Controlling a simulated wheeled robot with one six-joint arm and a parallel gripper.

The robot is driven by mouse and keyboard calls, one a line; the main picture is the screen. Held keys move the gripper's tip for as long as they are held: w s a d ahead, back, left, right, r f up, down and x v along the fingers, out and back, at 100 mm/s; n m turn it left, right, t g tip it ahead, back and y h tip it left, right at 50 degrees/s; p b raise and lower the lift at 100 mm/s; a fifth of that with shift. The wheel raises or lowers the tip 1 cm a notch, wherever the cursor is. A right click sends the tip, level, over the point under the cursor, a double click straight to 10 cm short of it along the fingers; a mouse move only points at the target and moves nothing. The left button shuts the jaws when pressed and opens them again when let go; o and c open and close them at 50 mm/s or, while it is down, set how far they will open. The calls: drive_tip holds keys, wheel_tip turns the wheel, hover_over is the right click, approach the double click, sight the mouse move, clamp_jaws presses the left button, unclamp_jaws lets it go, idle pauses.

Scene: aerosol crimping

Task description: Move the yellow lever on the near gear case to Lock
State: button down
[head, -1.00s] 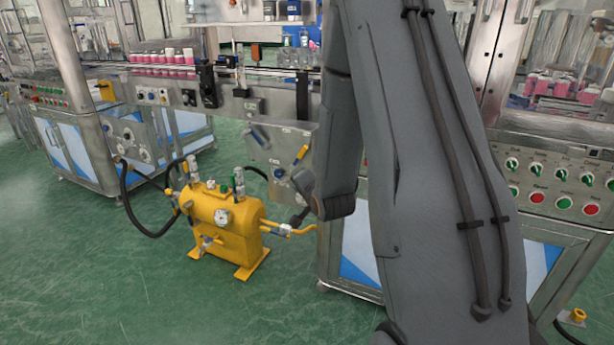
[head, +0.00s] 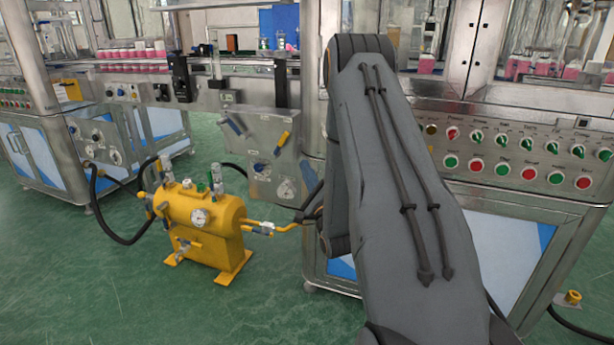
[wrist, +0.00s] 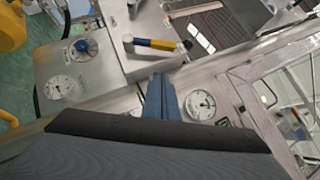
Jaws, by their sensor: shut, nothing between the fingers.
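The yellow lever (head: 283,138) sits on the steel front of the near gear case (head: 258,150), slanting up to the right. In the wrist view the lever (wrist: 160,44) shows a yellow part and a dark blue part, near the top middle. My gripper (wrist: 160,82) is shut and empty, pointing at the panel below the lever in that view and apart from it. In the head view my arm hides the gripper. Lock markings are too small to read.
A blue-handled lever (head: 233,126) is left of the yellow one. A yellow tank (head: 205,222) with pipes stands on the floor in front. A button console (head: 510,150) is at right. A round gauge (wrist: 200,104) lies close beside my gripper. Green floor is free at front left.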

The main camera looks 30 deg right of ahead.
sight(281, 145)
drive_tip(key=shift+w+a+r, duration=0.2)
drive_tip(key=shift+w+r, duration=0.45)
drive_tip(key=shift+w, duration=0.65)
drive_tip(key=shift+w+a+r, duration=0.2)
drive_tip(key=shift+w+r, duration=0.45)
drive_tip(key=shift+w, duration=0.65)
drive_tip(key=shift+w+a+r, duration=0.2)
drive_tip(key=shift+w+r, duration=0.45)
drive_tip(key=shift+w, duration=0.65)
drive_tip(key=shift+d+r, duration=0.1)
drive_tip(key=shift+r, duration=0.05)
